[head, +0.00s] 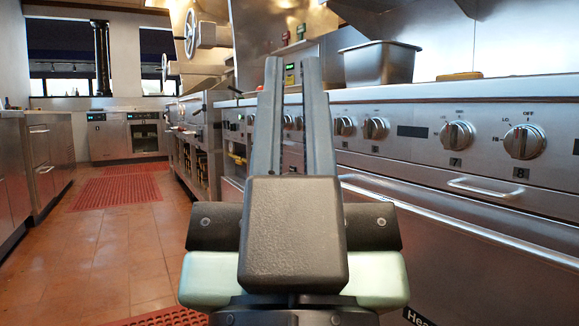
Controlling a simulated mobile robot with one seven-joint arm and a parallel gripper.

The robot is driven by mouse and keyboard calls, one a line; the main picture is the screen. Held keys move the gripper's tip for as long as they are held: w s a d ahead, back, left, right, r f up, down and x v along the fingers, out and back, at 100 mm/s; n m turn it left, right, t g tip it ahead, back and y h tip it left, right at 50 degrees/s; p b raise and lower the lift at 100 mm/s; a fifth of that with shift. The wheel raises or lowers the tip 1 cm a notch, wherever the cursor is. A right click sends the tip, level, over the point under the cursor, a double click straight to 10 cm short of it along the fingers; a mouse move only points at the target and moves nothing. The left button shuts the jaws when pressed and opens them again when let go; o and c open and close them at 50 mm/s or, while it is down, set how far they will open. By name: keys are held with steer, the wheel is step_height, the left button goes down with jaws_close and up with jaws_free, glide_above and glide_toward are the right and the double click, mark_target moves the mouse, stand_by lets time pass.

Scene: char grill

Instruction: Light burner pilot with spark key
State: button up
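My gripper (293,60) is in the middle of the head view, pointing away from me along the cooking line. Its two long grey fingers stand apart, and the stove front shows through the gap between them. Nothing shows between the fingers. The stove front (420,145) runs along the right, with several round control knobs, two of them clear at the right: one marked 7 (456,135) and one marked 8 (524,141). I cannot make out a spark key or a burner pilot. The cooking surface is mostly out of sight above the panel.
A metal pan (380,64) stands on the stove's ledge. A handle (485,187) and a long oven bar (470,226) stick out at the right. Counters (45,160) line the left. The tiled floor aisle (125,235), with red mats (118,189), is open.

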step_height(320, 180, up, 28)
steer(key=p, duration=2.6)
steer(key=shift+f, duration=0.1)
jaws_close()
steer(key=shift+f, duration=0.15)
steer(key=shift+w, duration=0.1)
